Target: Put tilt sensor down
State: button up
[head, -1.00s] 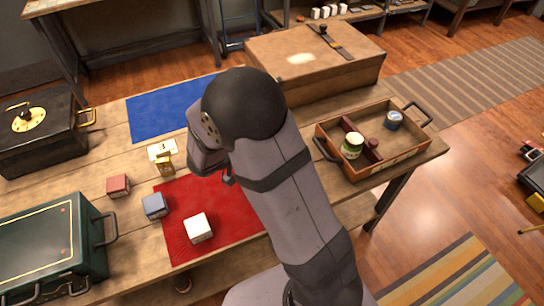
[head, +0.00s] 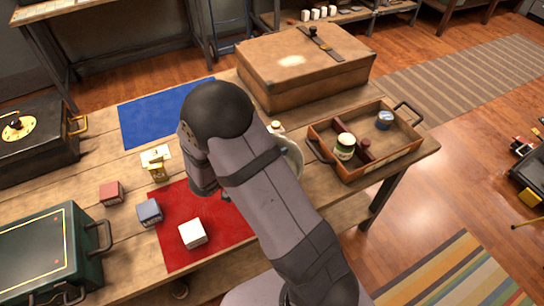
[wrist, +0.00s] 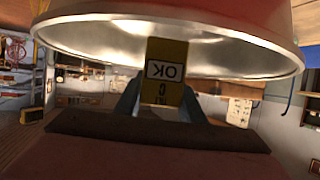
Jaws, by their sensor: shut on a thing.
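A small yellow block with a white "OK" label, which looks like the tilt sensor (wrist: 166,72), shows upside down in the middle of the wrist view. My gripper (wrist: 160,103) is shut on it, with a blue-grey finger on each side. A wide round shape with a shiny metal rim (wrist: 255,62) and a red area fills the top of the wrist view behind the sensor. In the head view my own arm covers most of the gripper and the sensor, near the right part of the red mat (head: 175,252). I cannot tell whether the sensor touches anything.
A pale round thing (head: 292,152) is partly hidden by my arm. A wooden tray (head: 400,160) holds cans at right.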

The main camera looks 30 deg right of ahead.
jog(key=shift+f, duration=1.95)
jog(key=shift+f, duration=0.1)
jog(key=shift+f, duration=0.35)
jog(key=shift+f, duration=0.2)
jog(key=o, duration=1.1)
jog(key=shift+a+r, duration=0.15)
jog(key=shift+r, duration=0.6)
jog(key=b+v, duration=0.1)
jog(key=v, duration=1)
jog(key=shift+s+a+b, duration=0.2)
jog(key=shift+a+b, duration=0.1)
jog(key=shift+b, duration=0.1)
